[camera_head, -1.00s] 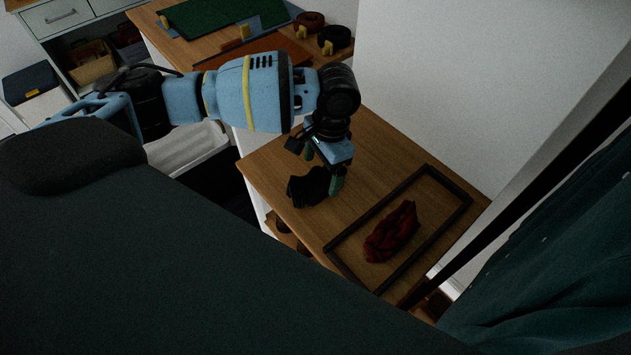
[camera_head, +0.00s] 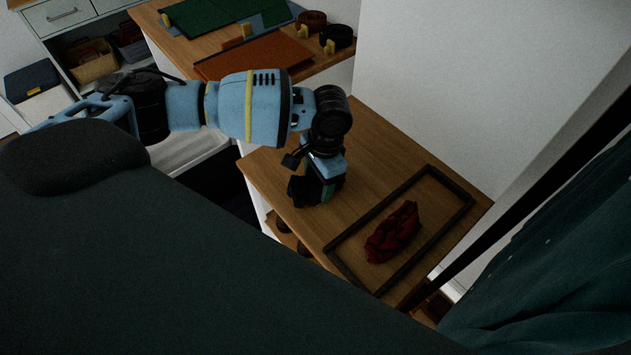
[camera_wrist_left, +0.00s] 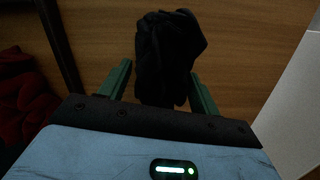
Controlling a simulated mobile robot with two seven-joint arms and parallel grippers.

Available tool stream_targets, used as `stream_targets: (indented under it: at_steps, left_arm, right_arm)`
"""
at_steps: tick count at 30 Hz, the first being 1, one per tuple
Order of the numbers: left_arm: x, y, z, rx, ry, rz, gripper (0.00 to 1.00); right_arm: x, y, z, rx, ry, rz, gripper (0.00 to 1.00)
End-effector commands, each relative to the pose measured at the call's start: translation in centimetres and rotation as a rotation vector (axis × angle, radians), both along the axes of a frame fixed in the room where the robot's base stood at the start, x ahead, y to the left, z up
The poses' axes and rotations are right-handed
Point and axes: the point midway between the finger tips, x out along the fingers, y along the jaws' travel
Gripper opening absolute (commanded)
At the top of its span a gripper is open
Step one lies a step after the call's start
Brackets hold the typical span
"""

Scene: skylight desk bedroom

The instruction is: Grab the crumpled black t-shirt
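The crumpled black t-shirt (camera_head: 304,191) lies on the wooden tabletop (camera_head: 375,160), near its left edge in the head view. My left gripper (camera_head: 321,190) is right over it and partly hides it there. In the left wrist view the black t-shirt (camera_wrist_left: 168,57) sits between the two green fingers of my left gripper (camera_wrist_left: 161,88). The fingers are spread, with a gap showing beside the cloth on each side, so the gripper is open around it. My right gripper is not in view.
A dark rectangular frame (camera_head: 456,218) lies on the tabletop with a crumpled dark red cloth (camera_head: 391,233) inside it. A white wall (camera_head: 430,80) rises behind. A higher wooden surface at the back holds a green mat (camera_head: 205,14), a brown mat (camera_head: 262,53) and rolled belts (camera_head: 337,36).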

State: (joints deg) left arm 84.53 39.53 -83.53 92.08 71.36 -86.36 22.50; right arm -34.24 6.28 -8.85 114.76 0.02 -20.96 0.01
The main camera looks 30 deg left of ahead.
Motion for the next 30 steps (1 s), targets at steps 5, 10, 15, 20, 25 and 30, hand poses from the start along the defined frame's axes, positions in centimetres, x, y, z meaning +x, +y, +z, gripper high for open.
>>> stream_targets:
  at_steps: [5, 10, 15, 20, 25, 30]
  left_arm:
    - [0.0, 0.0, 0.0, 0.0, 0.0, 0.0, 0.39]
    - [0.0, 0.0, 0.0, -0.001, -0.001, 0.0, 0.35]
    - [0.1, 0.0, 0.7, -0.002, -0.003, 0.0, 0.35]
    - [0.1, 0.0, 3.2, -0.003, -0.006, -0.001, 0.35]
    - [0.1, -0.1, 6.5, -0.002, -0.006, -0.001, 0.35]
    - [0.1, -0.1, 8.9, -0.003, -0.004, -0.001, 0.35]
  right_arm:
    - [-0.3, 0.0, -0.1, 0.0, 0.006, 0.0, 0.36]
    - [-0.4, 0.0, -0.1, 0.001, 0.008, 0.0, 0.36]
    - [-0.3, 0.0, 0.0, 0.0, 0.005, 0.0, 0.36]
    - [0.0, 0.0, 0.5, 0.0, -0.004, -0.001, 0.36]
    - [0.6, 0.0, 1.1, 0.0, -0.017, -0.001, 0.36]
    - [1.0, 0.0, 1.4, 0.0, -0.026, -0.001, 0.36]
